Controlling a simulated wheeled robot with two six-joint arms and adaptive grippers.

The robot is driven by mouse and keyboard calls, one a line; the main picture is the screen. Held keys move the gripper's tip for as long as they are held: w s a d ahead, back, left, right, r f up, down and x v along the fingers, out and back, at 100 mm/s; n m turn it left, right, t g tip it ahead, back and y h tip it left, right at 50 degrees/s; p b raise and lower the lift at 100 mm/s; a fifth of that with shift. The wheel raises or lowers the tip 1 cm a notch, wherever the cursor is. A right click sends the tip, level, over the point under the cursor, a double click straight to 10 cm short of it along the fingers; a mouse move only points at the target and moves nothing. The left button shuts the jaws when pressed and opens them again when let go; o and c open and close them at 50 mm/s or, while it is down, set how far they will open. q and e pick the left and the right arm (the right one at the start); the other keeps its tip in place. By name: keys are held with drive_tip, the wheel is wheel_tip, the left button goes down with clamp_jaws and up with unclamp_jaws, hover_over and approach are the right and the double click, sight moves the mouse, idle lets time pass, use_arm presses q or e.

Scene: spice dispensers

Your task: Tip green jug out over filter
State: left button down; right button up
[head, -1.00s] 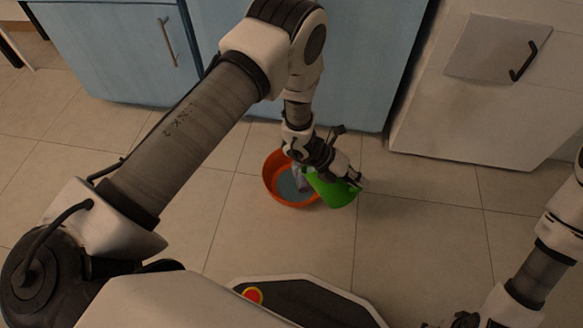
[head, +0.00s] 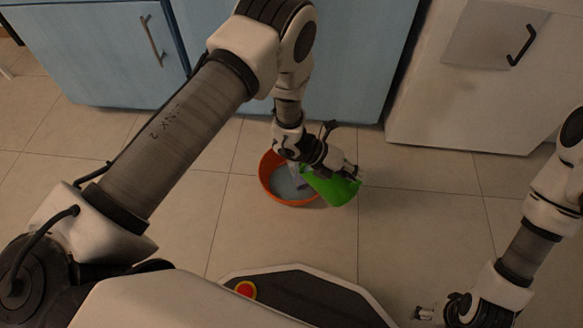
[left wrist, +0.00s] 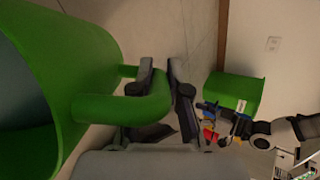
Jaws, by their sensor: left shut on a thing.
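The green jug (head: 335,188) is tilted, with its mouth toward the left, beside and above the rim of a round orange container (head: 266,176) with a grey-blue inside. This container appears to be the filter. A pale patch shows between the jug's mouth and the container; I cannot tell whether it is poured contents. My left gripper (head: 350,170) is shut on the jug's handle. In the left wrist view the jug (left wrist: 85,65) fills the left side, its handle between the fingers (left wrist: 160,72). My right gripper (head: 424,313) is at the bottom right, its jaws unclear.
The orange container appears to stand on the tiled floor (head: 420,215), which is clear around it. Blue cabinets (head: 350,60) and a white cabinet (head: 460,110) stand behind. The left wrist view shows another green container (left wrist: 235,90) near several small coloured items.

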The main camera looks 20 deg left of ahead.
use_arm(q)
drive_tip(key=shift+a, duration=0.1)
drive_tip(key=shift+w+a+r+h+p, duration=0.15)
drive_tip(key=shift+a+r+h+p, duration=0.1)
drive_tip(key=shift+a+h, duration=0.2)
drive_tip(key=shift+w+a+r+h+p, duration=0.1)
drive_tip(key=shift+a+r+h+p, duration=0.15)
drive_tip(key=shift+h, duration=0.3)
idle(0.6)
